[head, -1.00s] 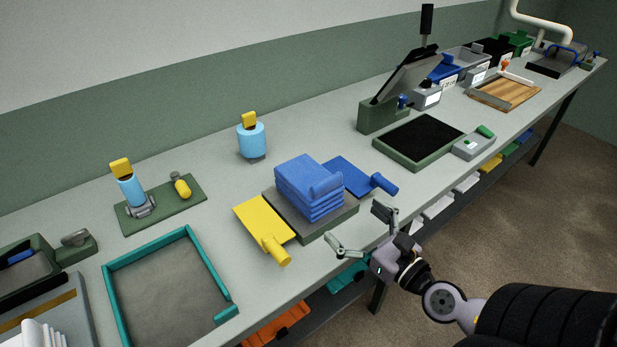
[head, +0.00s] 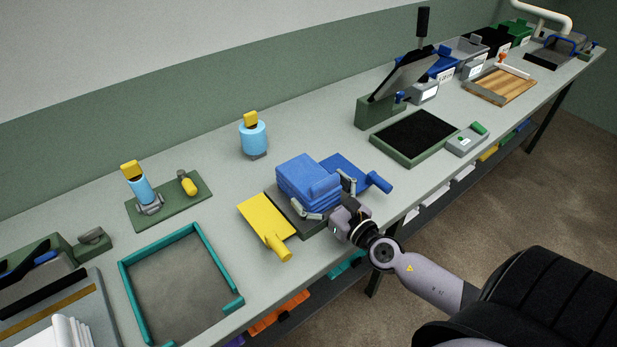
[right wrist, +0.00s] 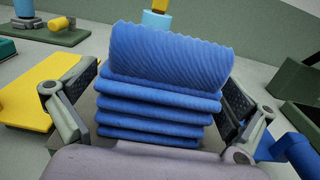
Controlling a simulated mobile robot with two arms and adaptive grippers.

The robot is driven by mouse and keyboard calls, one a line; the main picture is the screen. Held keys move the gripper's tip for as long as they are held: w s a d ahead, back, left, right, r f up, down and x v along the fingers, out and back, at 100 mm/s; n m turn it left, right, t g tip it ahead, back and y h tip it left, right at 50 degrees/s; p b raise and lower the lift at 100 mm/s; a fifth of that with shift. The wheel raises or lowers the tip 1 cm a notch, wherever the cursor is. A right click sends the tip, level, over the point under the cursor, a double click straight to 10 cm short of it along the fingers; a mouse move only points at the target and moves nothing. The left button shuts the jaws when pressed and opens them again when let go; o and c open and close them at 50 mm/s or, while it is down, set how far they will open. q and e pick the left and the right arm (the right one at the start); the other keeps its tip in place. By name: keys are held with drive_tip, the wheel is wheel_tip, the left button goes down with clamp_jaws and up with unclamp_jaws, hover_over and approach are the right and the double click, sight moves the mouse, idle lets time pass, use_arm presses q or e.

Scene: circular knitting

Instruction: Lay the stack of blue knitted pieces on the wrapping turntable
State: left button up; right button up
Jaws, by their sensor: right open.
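The stack of blue knitted pieces (head: 307,182) lies on a low dark grey plate (head: 313,226) on the bench, with a folded piece on top. The stack fills the middle of the right wrist view (right wrist: 160,95). My right gripper (head: 325,200) is open, with one finger on each side of the stack's near end. In the right wrist view the fingers (right wrist: 160,108) flank the stack; I cannot tell whether they touch it. I cannot say for sure which thing is the wrapping turntable. My left gripper is not in view.
A yellow paddle (head: 266,221) and a blue paddle (head: 345,170) lie beside the plate. A teal-edged tray (head: 131,300) is at the left. A green-rimmed black pad (head: 414,138) and a tilted panel (head: 403,74) are to the right. A light blue cylinder (head: 254,138) stands behind.

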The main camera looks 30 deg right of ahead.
drive_tip(key=shift+w, duration=0.75)
drive_tip(key=c, duration=1.4)
